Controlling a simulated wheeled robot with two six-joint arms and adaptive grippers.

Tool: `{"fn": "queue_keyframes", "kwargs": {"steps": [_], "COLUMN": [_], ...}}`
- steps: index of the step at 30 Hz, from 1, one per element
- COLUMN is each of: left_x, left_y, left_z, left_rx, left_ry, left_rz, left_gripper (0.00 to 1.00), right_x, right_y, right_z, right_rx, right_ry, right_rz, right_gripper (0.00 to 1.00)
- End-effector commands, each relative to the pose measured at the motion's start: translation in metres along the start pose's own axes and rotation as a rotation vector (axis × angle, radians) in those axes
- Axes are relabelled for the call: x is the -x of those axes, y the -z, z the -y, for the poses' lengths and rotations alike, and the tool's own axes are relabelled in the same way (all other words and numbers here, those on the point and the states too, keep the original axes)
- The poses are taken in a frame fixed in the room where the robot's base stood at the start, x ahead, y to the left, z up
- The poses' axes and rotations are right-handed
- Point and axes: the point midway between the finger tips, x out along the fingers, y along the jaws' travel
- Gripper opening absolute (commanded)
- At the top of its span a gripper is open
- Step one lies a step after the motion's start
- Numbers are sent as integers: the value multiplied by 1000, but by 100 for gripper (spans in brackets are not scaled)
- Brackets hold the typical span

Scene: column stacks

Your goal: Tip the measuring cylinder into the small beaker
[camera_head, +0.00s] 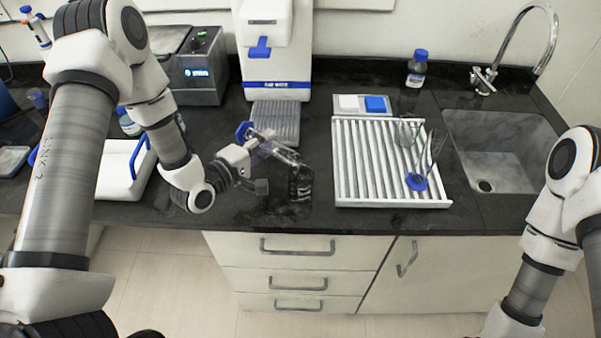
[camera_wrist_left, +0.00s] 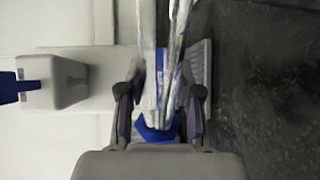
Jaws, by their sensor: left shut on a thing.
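My left gripper (camera_head: 262,152) is shut on a clear measuring cylinder with a blue base (camera_head: 243,130). The cylinder is tipped far over, its base at the upper left and its clear tube running right and slightly down. In the left wrist view the blue base (camera_wrist_left: 158,131) sits between the fingers, and the tube runs up out of the picture. A small clear vessel with white markings, seemingly the small beaker (camera_head: 300,184), stands on the dark counter just below the tube's far end. I cannot tell whether they touch or whether liquid is flowing. My right gripper is out of view.
A white ribbed rack (camera_head: 372,185) to the right holds glassware, including a piece with a blue base (camera_head: 417,182). A sink (camera_head: 500,150) is at far right. A white water dispenser (camera_head: 272,60) stands behind the gripper. The counter's front edge lies close below the beaker.

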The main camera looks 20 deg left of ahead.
Motion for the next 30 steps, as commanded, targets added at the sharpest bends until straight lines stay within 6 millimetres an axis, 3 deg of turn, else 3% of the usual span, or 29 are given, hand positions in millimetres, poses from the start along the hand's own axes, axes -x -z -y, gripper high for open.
{"fn": "queue_keyframes", "kwargs": {"steps": [30], "left_x": [1], "left_y": [4], "left_z": [-8], "left_rx": [-81], "left_ry": [-2], "left_rz": [-11], "left_gripper": [0], "right_x": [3], "right_y": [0], "right_z": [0], "right_rx": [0], "right_ry": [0], "right_rz": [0], "right_gripper": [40]}}
